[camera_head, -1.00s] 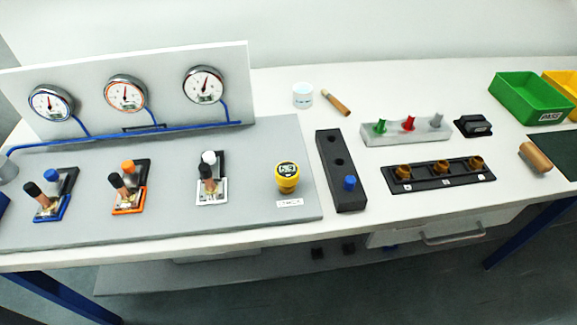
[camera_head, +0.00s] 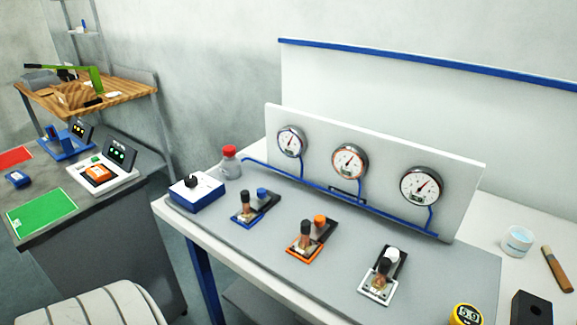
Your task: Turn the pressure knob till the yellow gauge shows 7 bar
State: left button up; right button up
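A yellow gauge (camera_head: 466,314) stands at the bottom right, cut off by the picture's lower edge; its digital display seems to read 5.9. A blue box with a white top (camera_head: 196,192) sits at the left end of the bench and carries a black knob (camera_head: 191,181). This looks like the pressure knob, but I can read no label on it. Three round dial gauges, the left (camera_head: 292,141), middle (camera_head: 350,161) and right (camera_head: 421,186), are on an upright white panel. Neither of my grippers is in view.
Blue (camera_head: 255,206), orange (camera_head: 312,238) and white-framed (camera_head: 382,275) valve fixtures stand before the panel. A red-capped bottle (camera_head: 230,162) is behind the blue box. A white tub (camera_head: 517,241) and a brush (camera_head: 557,268) lie right. Another bench stands left.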

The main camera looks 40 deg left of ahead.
aim_at(229, 150)
jog(key=j, duration=0.55)
jog(key=k+j+z, duration=0.1)
jog(key=j, duration=0.4)
jog(key=k+j, duration=0.1)
jog(key=j, duration=0.4)
